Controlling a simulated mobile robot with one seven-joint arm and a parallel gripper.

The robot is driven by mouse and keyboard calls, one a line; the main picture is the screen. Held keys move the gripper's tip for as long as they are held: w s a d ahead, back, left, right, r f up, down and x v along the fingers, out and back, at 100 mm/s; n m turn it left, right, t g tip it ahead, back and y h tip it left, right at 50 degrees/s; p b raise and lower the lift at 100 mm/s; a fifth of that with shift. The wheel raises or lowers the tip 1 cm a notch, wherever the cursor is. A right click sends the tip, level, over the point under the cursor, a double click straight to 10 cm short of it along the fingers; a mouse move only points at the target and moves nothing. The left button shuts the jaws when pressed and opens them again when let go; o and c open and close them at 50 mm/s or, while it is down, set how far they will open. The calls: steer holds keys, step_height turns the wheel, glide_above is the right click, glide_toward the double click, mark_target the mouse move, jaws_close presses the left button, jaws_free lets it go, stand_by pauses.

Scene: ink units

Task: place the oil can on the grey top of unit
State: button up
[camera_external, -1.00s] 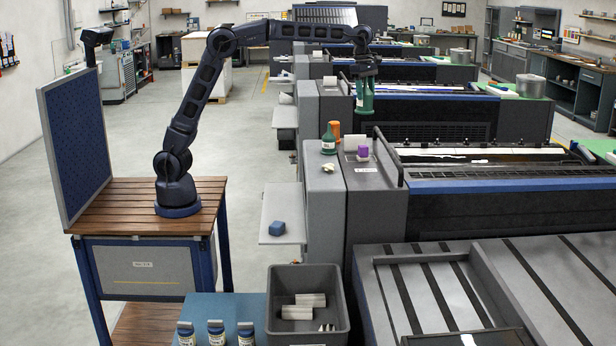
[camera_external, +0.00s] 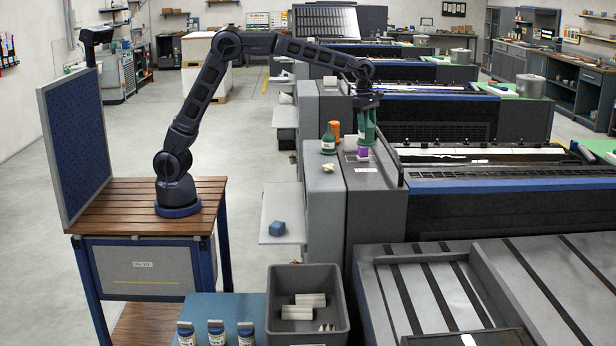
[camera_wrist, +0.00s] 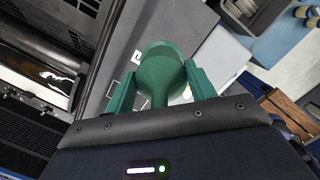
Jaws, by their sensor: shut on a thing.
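My gripper (camera_external: 366,103) is shut on the green oil can (camera_wrist: 163,72), with one green finger on each side of it in the wrist view. The can has a wide round part and narrows towards my gripper. In the external view, the can and the green fingers blend together above the grey top of the unit (camera_external: 369,180), close over a purple object (camera_external: 364,153). I cannot tell whether the can touches anything below.
An orange container (camera_external: 335,130) and a pale block (camera_external: 350,143) stand close by on the unit. A dark upright handle (camera_external: 388,150) rises at its right edge. A blue object (camera_external: 277,228) lies on a side shelf. A grey bin (camera_external: 307,310) stands in front.

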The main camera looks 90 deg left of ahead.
step_height(320, 180, down, 13)
stand_by(0.6)
steer(key=shift+f, duration=0.1)
steer(key=o, duration=1.6)
steer(key=shift+o, duration=0.2)
